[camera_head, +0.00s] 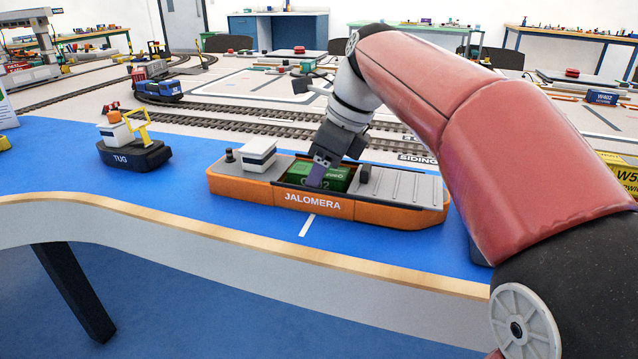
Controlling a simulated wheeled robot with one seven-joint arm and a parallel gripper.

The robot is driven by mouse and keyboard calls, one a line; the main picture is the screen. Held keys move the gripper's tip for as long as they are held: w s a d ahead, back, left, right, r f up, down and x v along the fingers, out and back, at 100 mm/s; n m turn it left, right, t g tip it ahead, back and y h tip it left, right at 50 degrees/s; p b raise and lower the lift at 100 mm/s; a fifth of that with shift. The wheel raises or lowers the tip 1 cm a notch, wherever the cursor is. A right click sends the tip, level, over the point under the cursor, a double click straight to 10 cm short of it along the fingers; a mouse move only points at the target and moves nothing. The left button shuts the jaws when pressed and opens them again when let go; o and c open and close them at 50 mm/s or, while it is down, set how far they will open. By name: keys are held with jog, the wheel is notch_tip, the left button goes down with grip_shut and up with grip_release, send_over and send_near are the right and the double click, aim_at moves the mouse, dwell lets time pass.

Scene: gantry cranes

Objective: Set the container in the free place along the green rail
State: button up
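A green container (335,180) with pale lettering sits low in the open hold of the orange ship (258,190) marked JALOMERA. The ship's near wall hides the container's lower part. My gripper (318,177) reaches down into the hold from above. One grey finger crosses the container's near face and covers part of its lettering. The other finger is hidden, so I cannot tell whether the gripper is closed on the container. I cannot make out a green rail or a free place beside one in this view.
A small tug (135,150) floats on the blue surface left of the ship. Model tracks (235,118) with a blue wagon (160,90) run behind. My arm hides much of the right side.

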jog(key=shift+f, duration=0.25)
dwell(0.5)
jog(key=c, duration=0.9)
jog(key=shift+r, duration=0.1)
notch_tip(320, 180, up, 20)
jog(key=p, duration=0.7)
jog(key=shift+r+p, duration=0.2)
jog(key=shift+p, duration=0.15)
